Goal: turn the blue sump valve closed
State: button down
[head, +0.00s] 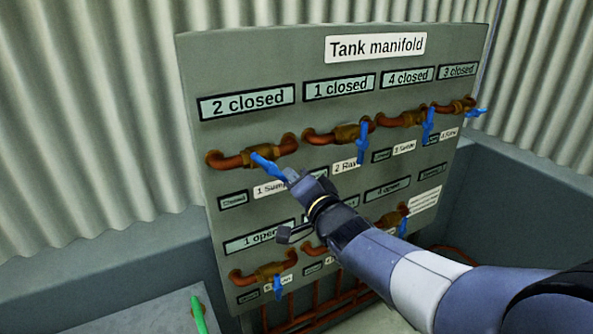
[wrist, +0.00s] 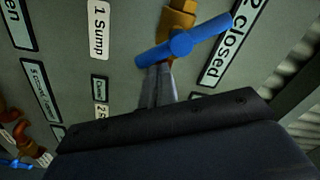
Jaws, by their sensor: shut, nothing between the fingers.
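The blue sump valve handle (head: 266,166) is on the brass valve at the top left of the panel, beside the partly covered label "1 Sump" (head: 268,188). It slants down to the right in the head view. In the wrist view, the handle (wrist: 185,42) is a blue bar lying diagonally in front of the brass body (wrist: 176,18). My gripper (head: 291,176) is at the handle's lower right end. In the wrist view my gripper (wrist: 157,70) is shut and empty, its tips beside or against one arm of the bar. I cannot tell whether they touch.
The grey "Tank manifold" panel (head: 225,75) carries several other blue-handled valves, including one (head: 362,143) right of the sump valve. The display above the sump valve (head: 247,102) reads "2 closed". My arm hides part of the lower row. A green object (head: 198,316) is at bottom left.

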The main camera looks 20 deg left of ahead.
jog(key=shift+s+a+f+m, duration=0.1)
jog(key=shift+s+f+m, duration=0.1)
jog(key=shift+m, duration=0.65)
jog(key=shift+s+a+f+m, duration=0.15)
jog(key=shift+f+m, duration=0.1)
jog(key=shift+m, duration=0.55)
jog(key=shift+s+a+f+m, duration=0.1)
jog(key=shift+f+m, duration=0.1)
jog(key=shift+m, duration=0.65)
jog(key=shift+a+f, duration=0.15)
jog(key=shift+a, duration=0.05)
